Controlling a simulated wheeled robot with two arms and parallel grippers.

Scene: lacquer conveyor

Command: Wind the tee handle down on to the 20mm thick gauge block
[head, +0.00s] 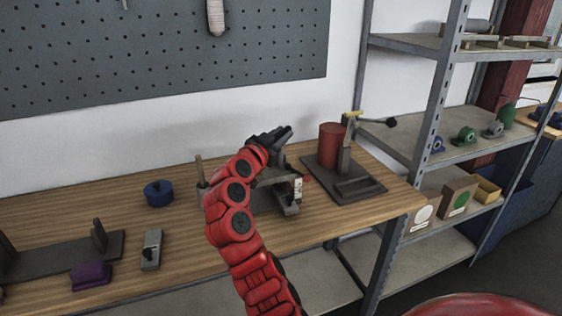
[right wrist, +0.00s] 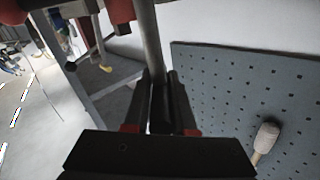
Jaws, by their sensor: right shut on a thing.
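A grey screw press or clamp (head: 291,208) stands on the wooden bench in the head view, partly hidden behind my red right arm. My right gripper (head: 276,135) is above it, at the top of the device. In the right wrist view my right gripper (right wrist: 160,108) is shut on a round grey bar (right wrist: 149,40), which looks like the tee handle; the bar runs away from the fingers. A small pale piece with dark marks (head: 298,187) shows at the clamp's right side. I cannot tell whether it is the gauge block. My left gripper is out of view.
A dark stand with a red cylinder (head: 330,146) is close on the right of the clamp. A blue round part (head: 158,193), a grey block (head: 151,249) and a purple block (head: 90,275) lie to the left. A pegboard (head: 160,50) hangs behind; shelves (head: 420,147) stand right.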

